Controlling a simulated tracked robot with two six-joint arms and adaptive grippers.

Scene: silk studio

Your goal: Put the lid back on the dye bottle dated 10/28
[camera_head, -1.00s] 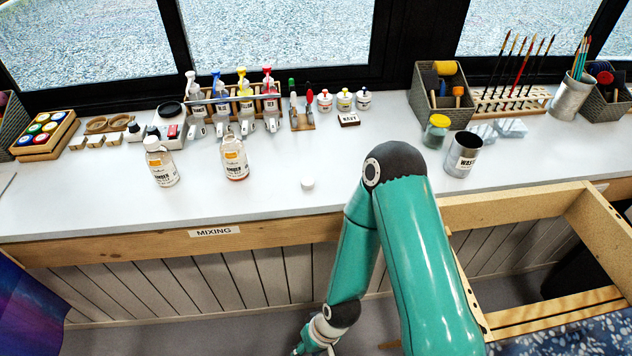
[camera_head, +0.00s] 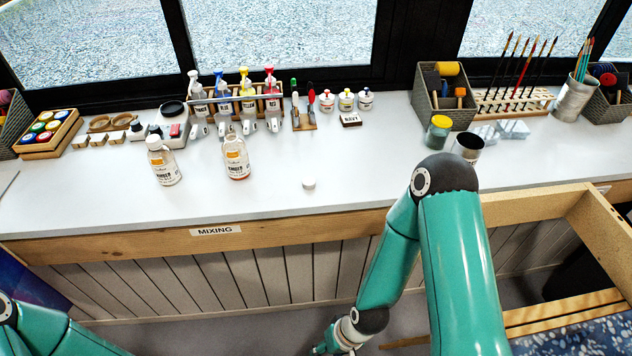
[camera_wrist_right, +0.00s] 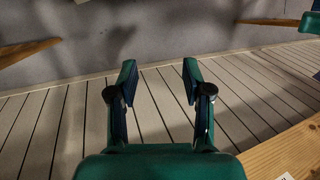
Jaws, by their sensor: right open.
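Two clear dye bottles with orange-and-white labels stand upright on the white worktop in the head view. The left bottle (camera_head: 163,162) wears a white cap. The right bottle (camera_head: 236,160) has no cap on its neck and holds some orange-brown liquid. Their dates are too small to read. A small white lid (camera_head: 309,184) lies on the worktop to the right of the bottles, near the front edge. My right gripper (camera_wrist_right: 159,80) is open and empty in the right wrist view, low in front of the bench panelling. My left arm shows at the lower left; its gripper is out of view.
Behind the bottles stand a rack of spray bottles (camera_head: 240,100), a scale (camera_head: 172,125) and small jars (camera_head: 345,100). A waste cup (camera_head: 467,147) and green-yellow jar (camera_head: 438,131) stand at the right. The worktop (camera_head: 370,165) around the lid is clear. A wooden frame (camera_head: 535,207) juts out at right.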

